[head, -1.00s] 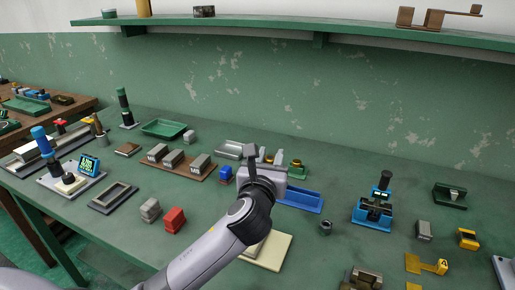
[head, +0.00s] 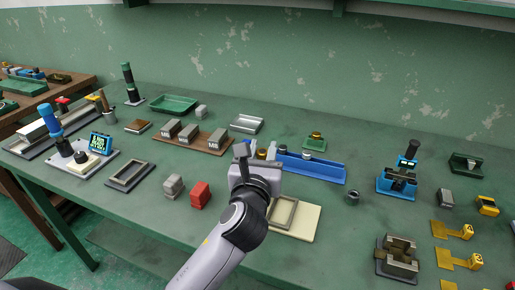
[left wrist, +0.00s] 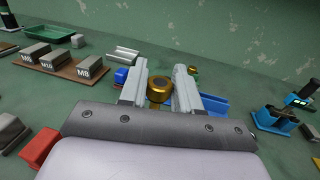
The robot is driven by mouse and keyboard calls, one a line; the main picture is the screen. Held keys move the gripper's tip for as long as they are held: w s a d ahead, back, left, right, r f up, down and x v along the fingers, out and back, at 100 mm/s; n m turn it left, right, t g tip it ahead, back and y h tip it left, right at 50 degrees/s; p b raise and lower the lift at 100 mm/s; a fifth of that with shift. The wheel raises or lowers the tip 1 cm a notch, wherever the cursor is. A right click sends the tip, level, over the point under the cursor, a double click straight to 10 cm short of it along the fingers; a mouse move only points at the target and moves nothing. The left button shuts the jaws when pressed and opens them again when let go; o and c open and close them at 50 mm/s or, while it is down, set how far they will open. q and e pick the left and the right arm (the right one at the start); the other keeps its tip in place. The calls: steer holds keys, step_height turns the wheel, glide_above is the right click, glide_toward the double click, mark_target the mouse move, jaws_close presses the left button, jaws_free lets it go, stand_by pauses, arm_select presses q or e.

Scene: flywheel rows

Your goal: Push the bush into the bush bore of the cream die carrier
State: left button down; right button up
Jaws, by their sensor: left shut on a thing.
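My left gripper (head: 254,160) is above the middle of the bench. In the left wrist view, its two grey fingers (left wrist: 159,90) are on either side of a brass-coloured round bush (left wrist: 158,86) with a dark centre, and it is shut on it. The bush also shows beside the fingers in the head view (head: 262,153). A cream plate (head: 306,228) with a grey frame on it lies at the right of my gripper, partly hidden by my arm. A cream block (head: 82,168) stands by a blue-handled press at the left. I cannot make out a bore or which is the die carrier. My right gripper is not in view.
A blue tray (head: 330,173) lies just behind my gripper. A red block (head: 200,195) and a grey block (head: 173,187) stand at its left. A small grey ring (head: 352,198) and a blue fixture (head: 396,184) are at the right. Bare bench lies around the ring.

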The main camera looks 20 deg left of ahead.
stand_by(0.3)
arm_select(q)
steer(key=shift+r+p, duration=0.15)
steer(key=shift+p, duration=0.5)
steer(key=shift+f+b, duration=1.95)
steer(key=shift+f, duration=1.1)
steer(key=shift+p, duration=1.05)
steer(key=shift+f+b, duration=1.4)
steer(key=shift+f, duration=0.8)
steer(key=c, duration=0.7)
jaws_free()
steer(key=shift+s+d, duration=0.2)
steer(key=shift+s, duration=1)
steer(key=shift+s+d, duration=0.2)
steer(key=shift+s, duration=0.95)
steer(key=shift+s+d, duration=0.2)
steer(key=shift+s, duration=1)
